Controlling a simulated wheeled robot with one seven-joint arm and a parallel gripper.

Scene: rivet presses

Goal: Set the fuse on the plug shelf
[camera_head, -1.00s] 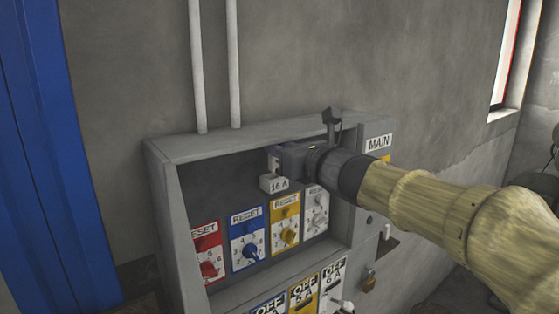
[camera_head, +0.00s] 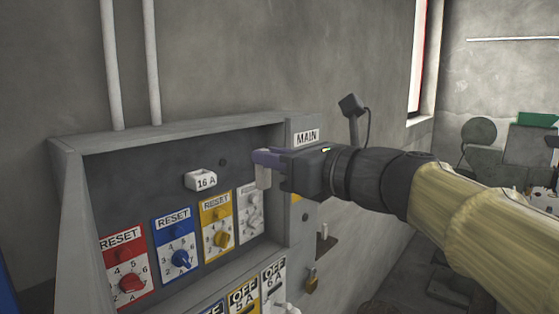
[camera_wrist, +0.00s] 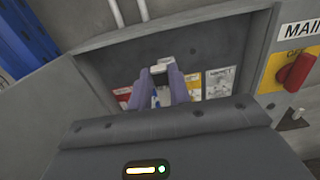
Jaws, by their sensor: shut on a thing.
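My gripper (camera_head: 265,157) is shut on a small white fuse (camera_head: 263,177), which hangs from the purple fingertips in front of the panel box's upper right inside. In the wrist view the two purple fingers of my gripper (camera_wrist: 160,72) stand close together, with white showing between them. A white block marked 16 A (camera_head: 201,181) is on the box's back wall, left of the gripper and apart from it. A small brown ledge (camera_head: 326,246) with a white piece standing on it juts from the box's right side; it looks like the plug shelf.
The open grey panel box (camera_head: 180,130) has red, blue, yellow and white RESET dials below the 16 A block. A red switch (camera_wrist: 297,71) sits on its right front, under the MAIN label (camera_head: 306,137). A padlock (camera_head: 312,280) hangs below the ledge.

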